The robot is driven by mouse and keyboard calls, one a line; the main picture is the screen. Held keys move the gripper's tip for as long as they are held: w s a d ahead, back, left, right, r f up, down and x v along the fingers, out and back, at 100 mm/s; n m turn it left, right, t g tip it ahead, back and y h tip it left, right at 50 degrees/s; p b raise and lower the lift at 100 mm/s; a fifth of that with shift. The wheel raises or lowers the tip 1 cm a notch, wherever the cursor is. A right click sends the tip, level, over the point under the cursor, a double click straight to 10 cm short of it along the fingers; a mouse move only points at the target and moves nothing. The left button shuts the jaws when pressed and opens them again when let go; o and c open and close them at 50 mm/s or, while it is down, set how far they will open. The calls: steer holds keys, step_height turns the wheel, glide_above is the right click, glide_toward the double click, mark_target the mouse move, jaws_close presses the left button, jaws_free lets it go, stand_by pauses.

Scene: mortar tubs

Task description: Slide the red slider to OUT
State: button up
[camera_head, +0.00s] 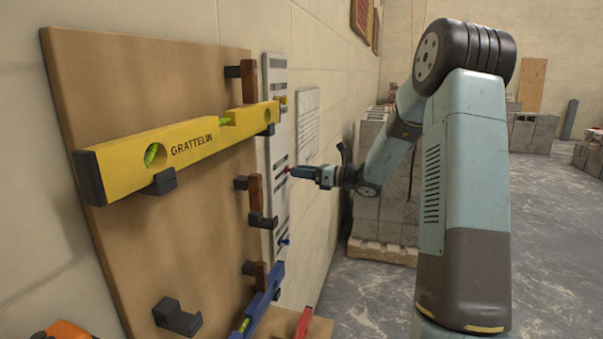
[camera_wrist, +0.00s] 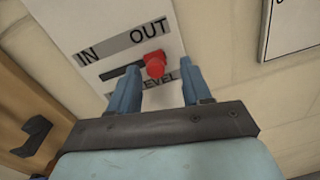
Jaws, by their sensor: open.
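The red slider (camera_wrist: 155,64) sits at the right end of its dark slot, below the word OUT, in the wrist view. The slot runs left towards the IN label on the pale panel (camera_wrist: 110,22). In the head view the red slider (camera_head: 288,170) is a small spot on the tall wall panel (camera_head: 280,205), just in front of my gripper (camera_head: 304,171). In the wrist view my gripper (camera_wrist: 160,75) is open, its two blue fingers spread left and right of the slider. Gaps show on both sides, and I see no contact.
A wooden board (camera_head: 150,75) left of the panel carries black hooks and a yellow spirit level (camera_head: 180,145). A blue level (camera_head: 262,302) stands lower down. A yellow knob (camera_head: 284,99) and blue knob (camera_head: 285,240) stick out from the panel. Grey blocks (camera_head: 370,205) stand behind my arm.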

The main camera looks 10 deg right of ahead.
steer(key=v, duration=1.3)
steer(key=shift+d, duration=0.2)
steer(key=s+a+r+n+g+h, duration=0.3)
steer(key=s+a+n+g+h, duration=0.4)
steer(key=s+a+n, duration=0.9)
steer(key=s+d+r+n+h, duration=0.1)
steer(key=s+d+n+h, duration=0.1)
steer(key=s, duration=0.4)
steer(key=s+d+r+n+t+h, duration=0.1)
steer(key=s+d+n+h, duration=0.1)
steer(key=s+n, duration=0.3)
steer(key=s+d+n+t+h, duration=0.1)
steer(key=s+d+n+h, duration=0.1)
steer(key=s, duration=0.6)
steer(key=shift+r+n+h, duration=0.4)
steer(key=shift+n+h, duration=0.5)
steer(key=shift+d, duration=0.1)
stand_by(1.7)
